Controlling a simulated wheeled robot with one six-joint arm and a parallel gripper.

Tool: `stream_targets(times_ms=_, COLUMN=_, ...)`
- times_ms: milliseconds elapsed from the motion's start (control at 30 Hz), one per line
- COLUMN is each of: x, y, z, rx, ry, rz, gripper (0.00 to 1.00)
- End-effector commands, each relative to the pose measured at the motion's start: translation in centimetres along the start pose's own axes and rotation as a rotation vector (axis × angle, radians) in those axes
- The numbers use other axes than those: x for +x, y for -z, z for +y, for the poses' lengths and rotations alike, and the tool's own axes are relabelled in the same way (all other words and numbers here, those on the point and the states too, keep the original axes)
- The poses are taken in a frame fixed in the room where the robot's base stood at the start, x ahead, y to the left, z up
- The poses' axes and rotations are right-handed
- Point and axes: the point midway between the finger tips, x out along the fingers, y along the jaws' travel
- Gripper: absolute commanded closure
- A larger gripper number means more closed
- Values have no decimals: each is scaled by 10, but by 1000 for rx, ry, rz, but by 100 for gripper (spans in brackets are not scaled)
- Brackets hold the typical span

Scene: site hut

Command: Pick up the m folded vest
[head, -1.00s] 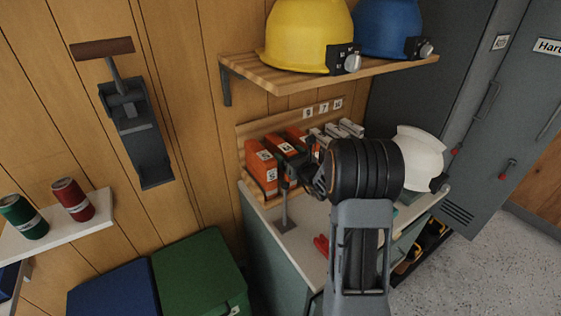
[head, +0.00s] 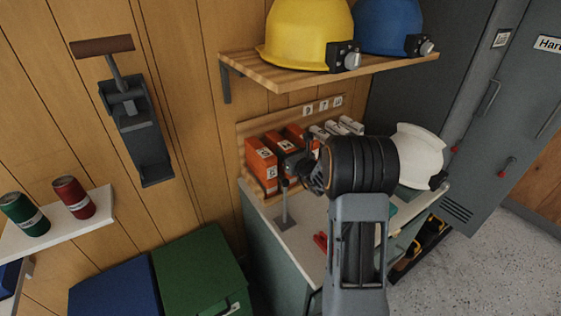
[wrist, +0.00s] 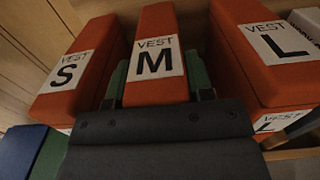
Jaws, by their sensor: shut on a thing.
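The M folded vest (wrist: 155,50) is an orange block with a white "VEST M" label, in the middle of the wrist view. My gripper (wrist: 157,84) is shut on it, with one green finger on each side. The S folded vest (wrist: 78,62) stands to its left and the L folded vest (wrist: 262,50) to its right. In the head view the S vest (head: 261,163) is clear at the left of the row; the M vest is partly hidden by my gripper and arm.
White boxes (head: 335,129) stand right of the vests. A wooden shelf (head: 300,83) with a yellow helmet (head: 305,35) and a blue helmet (head: 388,28) hangs above. A white helmet (head: 420,155) is right of my arm. A thin post stands on the white worktop (head: 300,235).

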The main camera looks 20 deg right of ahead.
Motion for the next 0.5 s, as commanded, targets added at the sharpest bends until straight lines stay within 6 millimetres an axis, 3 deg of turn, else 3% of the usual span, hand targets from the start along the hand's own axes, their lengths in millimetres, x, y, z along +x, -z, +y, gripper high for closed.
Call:
stream_targets(times_ms=200, x=0, y=-1, z=0, rx=0, ry=0, rz=-2, gripper=97)
stream_targets(times_ms=500, x=-1, y=-2, z=0, rx=-1, ry=0, rz=-2, gripper=97)
